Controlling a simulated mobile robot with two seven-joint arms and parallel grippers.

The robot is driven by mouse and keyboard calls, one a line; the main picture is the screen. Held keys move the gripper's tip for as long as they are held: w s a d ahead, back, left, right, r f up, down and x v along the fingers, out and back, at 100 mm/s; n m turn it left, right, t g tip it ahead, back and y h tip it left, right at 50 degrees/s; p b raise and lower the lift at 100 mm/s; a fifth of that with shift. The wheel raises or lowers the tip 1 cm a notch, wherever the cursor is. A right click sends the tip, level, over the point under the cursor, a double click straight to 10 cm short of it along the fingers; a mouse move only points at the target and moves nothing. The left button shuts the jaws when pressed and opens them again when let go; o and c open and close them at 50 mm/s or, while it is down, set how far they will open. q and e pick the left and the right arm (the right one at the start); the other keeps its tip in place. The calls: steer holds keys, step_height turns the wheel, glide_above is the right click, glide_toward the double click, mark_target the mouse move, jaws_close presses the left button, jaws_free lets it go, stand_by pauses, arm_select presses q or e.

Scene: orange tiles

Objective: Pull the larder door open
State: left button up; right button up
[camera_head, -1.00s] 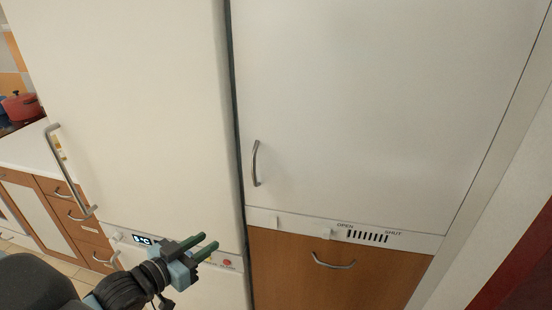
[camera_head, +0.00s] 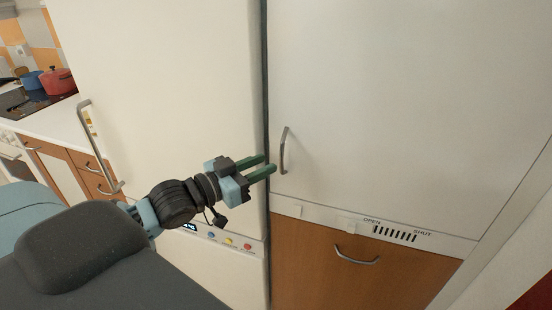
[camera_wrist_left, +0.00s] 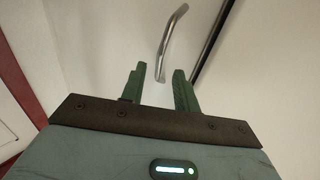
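The larder door (camera_head: 390,90) is a tall white panel on the right in the head view, and it is shut. Its curved metal handle (camera_head: 284,151) sits near its left edge. My left gripper (camera_head: 270,164) is open, with green fingers pointing at the handle from the left and a small gap short of it. In the left wrist view the handle (camera_wrist_left: 170,45) stands ahead of the fingertips (camera_wrist_left: 158,70), its lower end between their lines. I see nothing between the fingers. My right gripper is not in view.
A white fridge door (camera_head: 170,90) with its own long handle (camera_head: 97,148) stands to the left. Below the larder door are a vent strip (camera_head: 395,234) and a wooden drawer front (camera_head: 350,275) with a handle. A red pot (camera_head: 60,81) is on the far-left hob.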

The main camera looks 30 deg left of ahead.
mark_target(280, 158)
arm_select(q)
steer(key=shift+x, duration=2.3)
jaws_close()
